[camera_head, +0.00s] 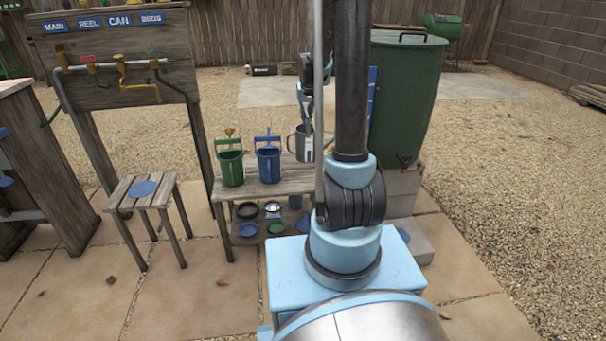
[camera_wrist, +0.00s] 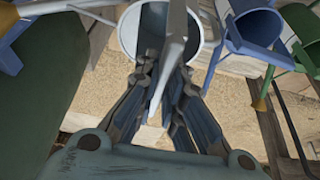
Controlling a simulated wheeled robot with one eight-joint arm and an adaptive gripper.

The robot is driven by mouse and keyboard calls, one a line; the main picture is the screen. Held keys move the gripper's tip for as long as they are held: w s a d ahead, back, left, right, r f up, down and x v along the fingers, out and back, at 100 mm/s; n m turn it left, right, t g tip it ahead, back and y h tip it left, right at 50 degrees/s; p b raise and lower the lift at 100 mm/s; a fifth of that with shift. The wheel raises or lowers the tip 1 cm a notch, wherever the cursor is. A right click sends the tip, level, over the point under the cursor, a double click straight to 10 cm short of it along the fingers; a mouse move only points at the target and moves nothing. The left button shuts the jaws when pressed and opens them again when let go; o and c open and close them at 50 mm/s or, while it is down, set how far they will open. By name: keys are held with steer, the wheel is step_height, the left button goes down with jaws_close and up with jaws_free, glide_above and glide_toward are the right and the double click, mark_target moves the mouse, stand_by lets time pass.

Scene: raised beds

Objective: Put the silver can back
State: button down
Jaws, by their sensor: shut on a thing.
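The silver can (camera_head: 301,144), a grey watering can with a side handle, is upright at the right end of the wooden bench (camera_head: 236,192), partly behind my arm. My gripper (camera_head: 307,122) is above it. In the wrist view my gripper (camera_wrist: 166,68) is shut on a grey bar across the silver can's open mouth (camera_wrist: 130,30). Whether the can's base touches the bench is hard to tell. A green can (camera_head: 231,168) and a blue can (camera_head: 269,164) stand on the bench to its left; both also show right of it in the wrist view.
A green barrel (camera_head: 405,95) stands on blocks right of my arm. A low stool (camera_head: 125,197) with a blue disc is at left. A board (camera_head: 125,55) with pipes and valves rises behind it. Several small items lie on the bench's lower shelf. Paving in front is clear.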

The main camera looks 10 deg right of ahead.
mark_target(305, 124)
steer(key=shift+w, duration=0.25)
steer(key=shift+w+f, duration=0.15)
steer(key=shift+f, duration=0.1)
step_height(305, 124, down, 4)
steer(key=shift+w+a+f, duration=0.1)
steer(key=shift+a+f, duration=0.05)
steer(key=shift+f, duration=2.6)
steer(key=c, duration=1.7)
jaws_free()
